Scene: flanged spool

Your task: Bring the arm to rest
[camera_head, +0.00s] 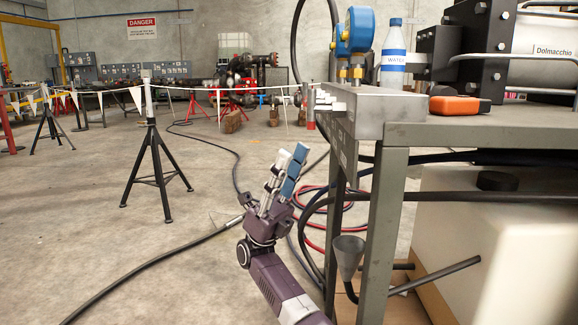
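My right gripper (290,163) shows in the head view, left of the workbench (388,215) and below the level of its top. It points up and slightly right, with blue and pale grey fingers lying close together in the picture. I see no object in it, and from this angle I cannot tell whether the fingers are open or shut. My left gripper is not in view.
On the bench are a blue gauge (361,30), a water bottle (394,55), an orange-black tool (459,106) and a flanged metal cylinder (545,50). A funnel (347,254) and hoses hang near the bench leg. A black stand (156,165) is left; open floor lies between.

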